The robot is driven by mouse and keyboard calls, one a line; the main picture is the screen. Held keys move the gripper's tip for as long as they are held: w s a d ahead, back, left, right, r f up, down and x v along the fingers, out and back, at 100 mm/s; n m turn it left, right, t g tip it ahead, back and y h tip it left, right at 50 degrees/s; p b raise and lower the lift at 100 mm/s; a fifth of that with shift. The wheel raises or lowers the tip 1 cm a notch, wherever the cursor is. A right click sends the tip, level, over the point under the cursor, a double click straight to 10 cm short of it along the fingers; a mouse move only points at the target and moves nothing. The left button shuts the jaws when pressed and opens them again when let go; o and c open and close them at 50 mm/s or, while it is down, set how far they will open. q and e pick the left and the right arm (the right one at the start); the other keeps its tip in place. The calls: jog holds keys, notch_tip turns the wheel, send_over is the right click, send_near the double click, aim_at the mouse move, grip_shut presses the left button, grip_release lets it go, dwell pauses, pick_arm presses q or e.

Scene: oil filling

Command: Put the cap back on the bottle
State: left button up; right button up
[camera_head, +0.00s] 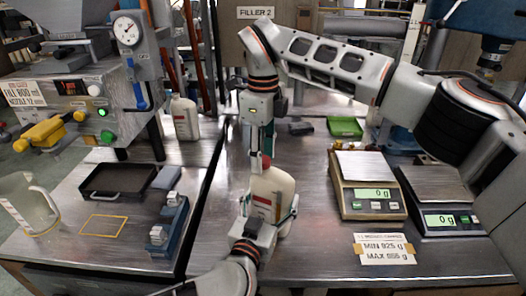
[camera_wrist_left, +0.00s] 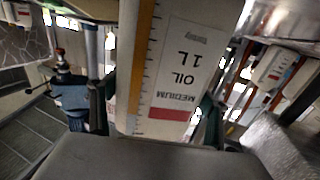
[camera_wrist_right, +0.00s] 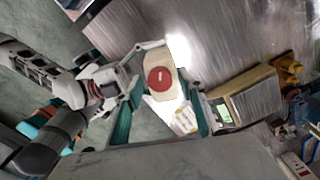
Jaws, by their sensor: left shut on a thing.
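The white oil bottle (camera_head: 270,190) stands upright on the table. Its printed label and scale fill the left wrist view (camera_wrist_left: 175,70). My left gripper (camera_head: 268,208) is shut around the bottle's body. A red cap (camera_head: 266,161) sits at the bottle's top; from above it shows as a red disc with a white mark in the right wrist view (camera_wrist_right: 159,79). My right gripper (camera_head: 261,148) points down just above the cap. Its teal fingers (camera_wrist_right: 160,105) are spread, with the cap seen between them and gaps on both sides. Whether the cap is tight cannot be told.
Two scales, one beige (camera_head: 366,205) and one dark (camera_head: 447,222), stand to the right behind a label card (camera_head: 385,249). A green tray (camera_head: 345,127) lies at the back. A jug (camera_head: 28,205), a dark tray (camera_head: 118,181) and another bottle (camera_head: 185,118) are on the left bench.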

grip_shut()
